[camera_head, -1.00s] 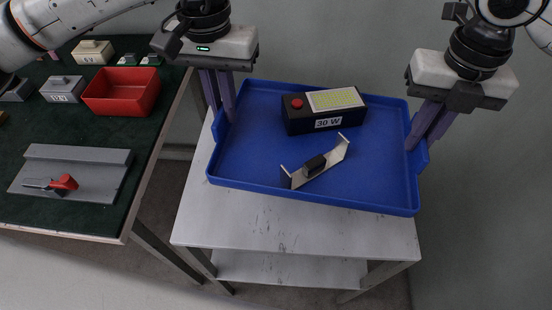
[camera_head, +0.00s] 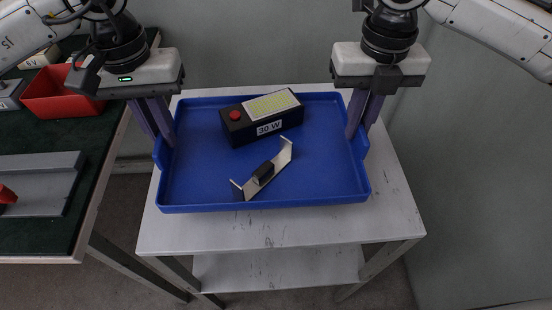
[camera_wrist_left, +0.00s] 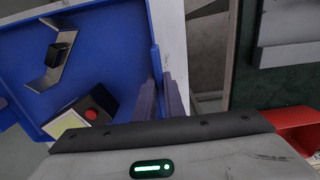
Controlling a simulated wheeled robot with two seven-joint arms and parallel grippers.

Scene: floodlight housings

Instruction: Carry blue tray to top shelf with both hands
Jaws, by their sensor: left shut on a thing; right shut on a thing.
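The blue tray (camera_head: 205,190) is over the top shelf (camera_head: 400,205) of a light grey metal stand in the head view; whether it touches the shelf I cannot tell. It carries a black 30 W housing (camera_head: 240,131) with a red button and yellow panel, and a metal bracket (camera_head: 283,158) with a dark block. My left gripper (camera_head: 166,142) is shut on the tray's left side; the tray also shows in the left wrist view (camera_wrist_left: 105,50). My right gripper (camera_head: 356,134) is shut on the tray's right side. The tray looks roughly level.
A lower shelf (camera_head: 280,270) shows beneath the top one. At the left stands a dark green workbench (camera_head: 85,140) with a red bin (camera_head: 62,95) and a grey metal plate (camera_head: 45,180). A grey wall is behind. Bare shelf shows at the front and right.

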